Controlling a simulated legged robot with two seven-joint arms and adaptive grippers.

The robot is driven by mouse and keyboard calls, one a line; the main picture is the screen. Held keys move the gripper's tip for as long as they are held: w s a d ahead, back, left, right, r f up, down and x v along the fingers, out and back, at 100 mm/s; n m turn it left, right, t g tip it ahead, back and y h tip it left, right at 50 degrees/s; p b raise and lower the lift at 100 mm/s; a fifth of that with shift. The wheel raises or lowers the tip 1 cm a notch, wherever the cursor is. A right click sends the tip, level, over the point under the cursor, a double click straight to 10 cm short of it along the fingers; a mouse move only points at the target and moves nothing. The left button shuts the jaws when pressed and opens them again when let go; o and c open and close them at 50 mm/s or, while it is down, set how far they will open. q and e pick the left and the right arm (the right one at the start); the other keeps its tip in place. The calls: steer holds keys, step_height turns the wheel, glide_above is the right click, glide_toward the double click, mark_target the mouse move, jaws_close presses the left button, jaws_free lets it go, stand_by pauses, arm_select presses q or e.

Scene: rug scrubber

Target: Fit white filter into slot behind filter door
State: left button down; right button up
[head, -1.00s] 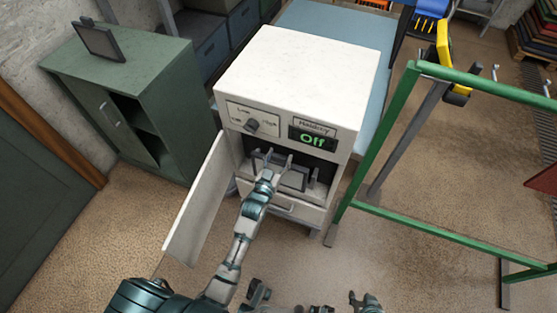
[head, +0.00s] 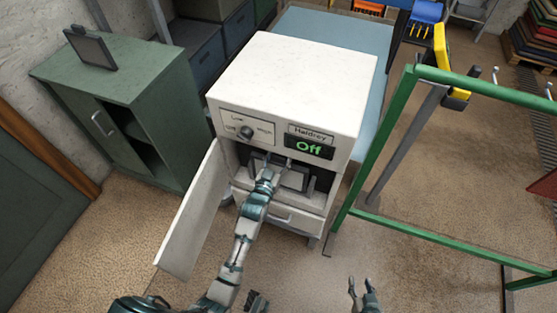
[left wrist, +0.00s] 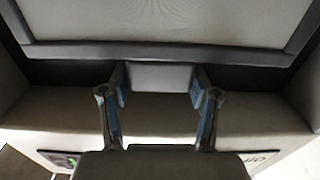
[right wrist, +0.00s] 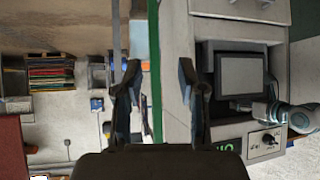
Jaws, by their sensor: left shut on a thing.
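The white filter (left wrist: 170,22), a pale panel in a grey frame, sits inside the dark opening of the white machine (head: 300,75). It also shows in the right wrist view (right wrist: 240,75). My left gripper (head: 270,168) reaches into the opening. In the left wrist view its fingers (left wrist: 160,95) are shut on the grey tab at the filter's edge. The filter door (head: 192,215) hangs open to the left. How deeply the filter is seated cannot be told. My right gripper (head: 360,287) is open and empty, in front of the machine.
A green cabinet (head: 120,80) stands at left with a grey-framed panel (head: 90,47) on top. A green metal frame (head: 378,150) stands close to the machine's right side. A drawer with a handle (head: 280,215) is below the opening. Floor in front is clear.

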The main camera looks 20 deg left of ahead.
arm_select(q)
steer(key=shift+w+b, duration=0.5)
steer(key=shift+w, duration=0.35)
steer(key=shift+w+f+b, duration=0.3)
steer(key=shift+f+b, duration=0.3)
steer(key=shift+f, duration=0.35)
steer(key=shift+w+f+b, duration=0.25)
steer(key=shift+f+b, duration=0.3)
steer(key=shift+f, duration=0.95)
arm_select(e)
steer(key=w+a+r+t+y, duration=0.2)
steer(key=w+r+t, duration=0.3)
steer(key=r+t, duration=0.2)
steer(key=shift+w+a+r+t, duration=0.15)
steer(key=shift+a+r+t, duration=0.2)
steer(key=shift+r, duration=0.65)
